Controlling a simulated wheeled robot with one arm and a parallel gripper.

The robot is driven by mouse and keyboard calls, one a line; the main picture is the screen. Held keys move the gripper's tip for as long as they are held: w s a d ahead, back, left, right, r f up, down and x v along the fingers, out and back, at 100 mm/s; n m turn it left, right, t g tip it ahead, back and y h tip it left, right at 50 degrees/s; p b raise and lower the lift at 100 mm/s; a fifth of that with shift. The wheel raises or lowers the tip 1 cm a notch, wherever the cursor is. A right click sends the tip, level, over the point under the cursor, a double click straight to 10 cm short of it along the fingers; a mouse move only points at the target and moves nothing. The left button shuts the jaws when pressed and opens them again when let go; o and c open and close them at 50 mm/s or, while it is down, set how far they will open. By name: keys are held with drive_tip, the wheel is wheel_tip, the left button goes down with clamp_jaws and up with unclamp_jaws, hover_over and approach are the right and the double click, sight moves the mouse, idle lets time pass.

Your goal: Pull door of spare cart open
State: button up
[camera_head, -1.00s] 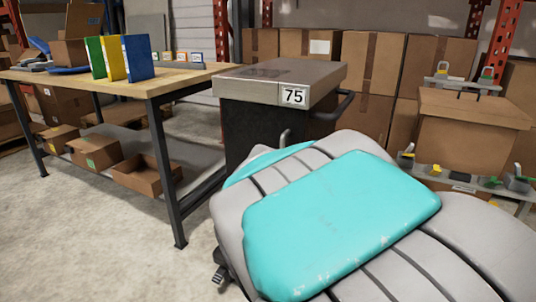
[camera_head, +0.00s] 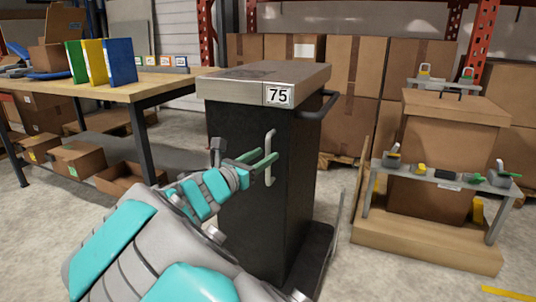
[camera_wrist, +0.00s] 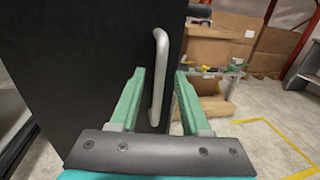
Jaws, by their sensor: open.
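The spare cart (camera_head: 232,88) is a dark cabinet with a grey top and a label reading 75. Its black door (camera_head: 240,200) faces me and looks shut. A pale vertical bar handle (camera_head: 270,150) is on the door near its right edge. My gripper (camera_head: 268,160) is open at the handle in the head view. In the wrist view, the handle (camera_wrist: 158,75) stands between the two green fingers of my gripper (camera_wrist: 160,100), closer to the left finger. I cannot tell whether a finger touches it.
A wooden workbench (camera_head: 105,88) with binders stands at the left, with open boxes on its lower shelf. Stacked cartons (camera_head: 355,75) are behind the cart. A low stand (camera_head: 470,183) with padlocks is at the right. Concrete floor between cart and stand is partly clear.

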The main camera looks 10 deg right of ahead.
drive_tip(key=shift+x, duration=1.35)
drive_tip(key=shift+c, duration=0.3)
clamp_jaws()
